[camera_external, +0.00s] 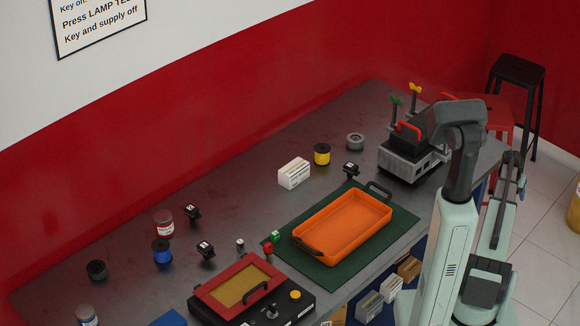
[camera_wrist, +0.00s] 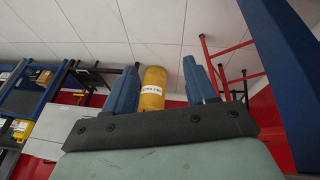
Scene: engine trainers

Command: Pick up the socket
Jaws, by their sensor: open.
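A small silver-grey cylinder (camera_external: 240,244), which looks like the socket, stands on the grey bench (camera_external: 235,185) in the external view. It is left of the green mat and behind the red-framed box. It is too small there to make out details. My gripper (camera_wrist: 160,65) shows in the wrist view with its two blue fingers apart and nothing held between them. A yellow labelled cylinder (camera_wrist: 152,90) appears between the fingers but stands beyond them on the floor. My arm is at the right of the external view, away from the small cylinder. The wrist view does not show the socket.
An orange tray (camera_external: 346,222) lies on a green mat (camera_external: 402,222). Small red and green pieces (camera_external: 271,243) are close to the right of the cylinder. A red-framed box (camera_external: 215,290) is in front. Dark switches (camera_external: 205,249), spools and jars stand left. The bench centre is fairly clear.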

